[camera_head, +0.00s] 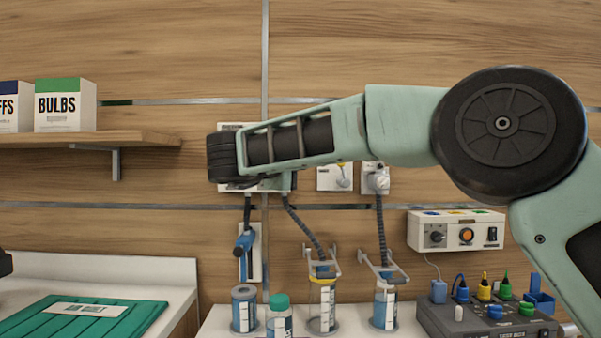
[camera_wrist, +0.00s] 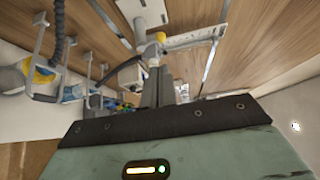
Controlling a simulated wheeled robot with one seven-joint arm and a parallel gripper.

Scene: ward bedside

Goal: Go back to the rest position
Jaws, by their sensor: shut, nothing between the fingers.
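My gripper (camera_wrist: 158,82) shows in the wrist view as two dark fingers side by side, shut and empty. They point towards the wood-panelled wall and its fittings, touching nothing that I can make out. In the head view my pale green arm spans the right and middle of the picture, raised in front of the wall. Its black end joint is left of centre, above the counter; the fingers cannot be made out there.
Below the arm stand suction jars (camera_head: 384,311), a green-capped bottle (camera_head: 279,321) and a grey box with coloured plugs (camera_head: 480,320). A shelf (camera_head: 100,139) with a BULBS box (camera_head: 65,108) is at left. A control box (camera_head: 455,231) is on the wall.

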